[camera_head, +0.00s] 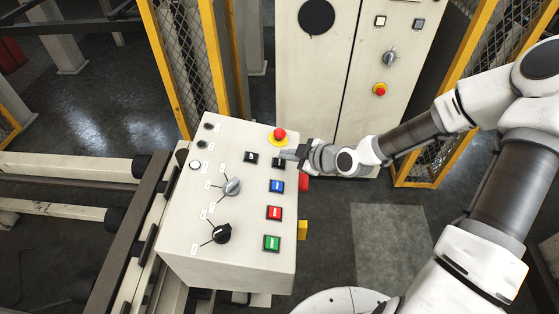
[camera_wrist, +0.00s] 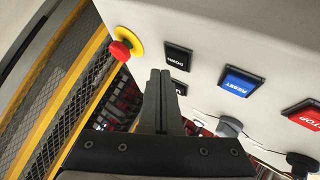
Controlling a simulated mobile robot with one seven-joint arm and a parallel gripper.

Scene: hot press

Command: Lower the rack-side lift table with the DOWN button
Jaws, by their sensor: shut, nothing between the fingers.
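The sloped control panel (camera_head: 190,245) carries two black buttons near its top right. The lift table is not clearly identifiable.
A red emergency stop (camera_head: 280,134) on a yellow ring stands just above the black buttons. Blue RESET (camera_head: 277,186), red STOP (camera_head: 274,213) and green (camera_head: 271,243) buttons run below. Two selector knobs sit left. A cabinet (camera_head: 305,75) and yellow-framed mesh fences (camera_head: 180,75) stand behind.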

